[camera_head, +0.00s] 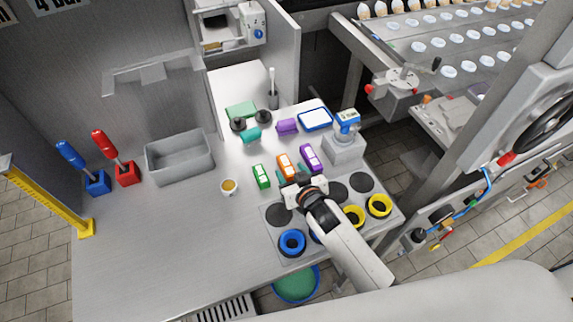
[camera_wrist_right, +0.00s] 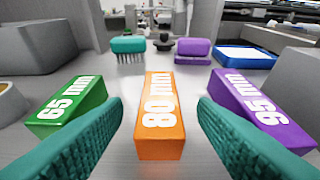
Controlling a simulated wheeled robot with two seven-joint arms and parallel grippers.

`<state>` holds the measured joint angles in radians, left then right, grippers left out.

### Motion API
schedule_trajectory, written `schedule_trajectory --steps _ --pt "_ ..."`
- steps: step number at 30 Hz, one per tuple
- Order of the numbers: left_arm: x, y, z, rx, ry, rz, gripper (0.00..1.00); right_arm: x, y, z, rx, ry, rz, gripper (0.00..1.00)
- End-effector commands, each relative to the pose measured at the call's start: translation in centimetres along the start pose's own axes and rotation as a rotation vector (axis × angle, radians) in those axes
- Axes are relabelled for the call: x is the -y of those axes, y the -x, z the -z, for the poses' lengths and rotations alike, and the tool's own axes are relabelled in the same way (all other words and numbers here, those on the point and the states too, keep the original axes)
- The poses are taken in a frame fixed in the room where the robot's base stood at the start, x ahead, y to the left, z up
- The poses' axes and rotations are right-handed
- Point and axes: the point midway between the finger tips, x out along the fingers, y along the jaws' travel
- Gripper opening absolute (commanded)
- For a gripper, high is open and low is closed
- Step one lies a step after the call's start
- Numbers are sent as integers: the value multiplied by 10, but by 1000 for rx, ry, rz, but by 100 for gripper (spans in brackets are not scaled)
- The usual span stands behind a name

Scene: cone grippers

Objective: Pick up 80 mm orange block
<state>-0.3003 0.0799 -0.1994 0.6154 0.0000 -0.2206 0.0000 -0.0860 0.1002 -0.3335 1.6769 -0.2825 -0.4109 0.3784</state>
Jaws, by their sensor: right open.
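The orange block (camera_head: 286,164) marked "80 mm" lies on the steel table between a green block (camera_head: 262,176) and a purple block (camera_head: 311,158). In the right wrist view the orange block (camera_wrist_right: 160,115) is centred between my two teal fingers. My right gripper (camera_wrist_right: 160,140) is open, with a finger on each side and the near end of the block in front. Both fingers look clear of the block. In the head view my right gripper (camera_head: 297,182) is just in front of the blocks. My left gripper is not in view.
The green block (camera_wrist_right: 70,105) marked "65 mm" and the purple block (camera_wrist_right: 255,108) marked "95 mm" stand close outside the fingers. Behind are a teal brush (camera_wrist_right: 128,46), a purple brush (camera_wrist_right: 192,50) and a blue-rimmed tray (camera_head: 315,119). A grey bin (camera_head: 180,158) stands left.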

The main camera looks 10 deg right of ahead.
Motion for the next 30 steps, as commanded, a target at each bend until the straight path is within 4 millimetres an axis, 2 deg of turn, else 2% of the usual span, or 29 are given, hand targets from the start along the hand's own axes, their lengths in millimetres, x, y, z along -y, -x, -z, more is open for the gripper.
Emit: schedule_trajectory --steps 2,6,15,25,30 --pt "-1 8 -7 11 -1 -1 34 -1 -12 -7 1 0 0 53" --pt "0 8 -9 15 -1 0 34 -1 -27 -4 1 -1 -1 53" --pt "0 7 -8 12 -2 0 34 -1 -31 -3 1 -1 0 53" --pt "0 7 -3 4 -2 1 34 0 -31 -3 0 0 0 0" --pt "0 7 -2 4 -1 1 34 0 -31 -3 2 0 0 0"
